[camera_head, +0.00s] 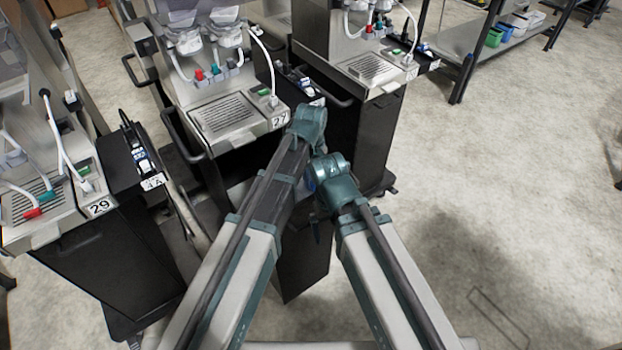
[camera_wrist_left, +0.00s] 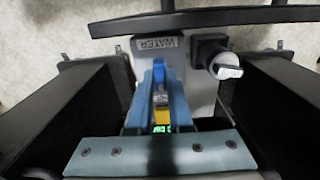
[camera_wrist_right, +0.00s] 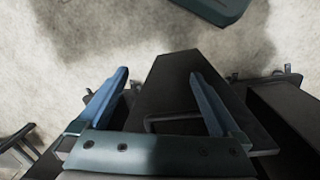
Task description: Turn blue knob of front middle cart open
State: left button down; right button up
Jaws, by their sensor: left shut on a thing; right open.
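The front middle cart, a dark cabinet with a grey top marked 27 (camera_head: 278,121), stands in the middle of the head view. In the left wrist view, the blue knob (camera_wrist_left: 158,77) sits below a WATER label (camera_wrist_left: 157,43). My left gripper (camera_wrist_left: 161,72) is shut on the blue knob, its blue fingers on both sides of it. In the head view my arms hide this spot. My right gripper (camera_wrist_right: 159,73) is open and empty, over a dark cabinet side and the floor.
Cart 29 (camera_head: 100,206) stands left; another cart (camera_head: 372,68) stands right. The floor at right is free.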

pick_arm(q)
jog(key=shift+s, duration=0.1)
dwell(0.4)
jog(key=c, duration=0.8)
grip_release()
jog(key=shift+r, duration=0.1)
notch_tip(320, 180, up, 14)
jog(key=p, duration=1.3)
jog(key=shift+f+p, duration=0.2)
jog(key=shift+p, duration=0.2)
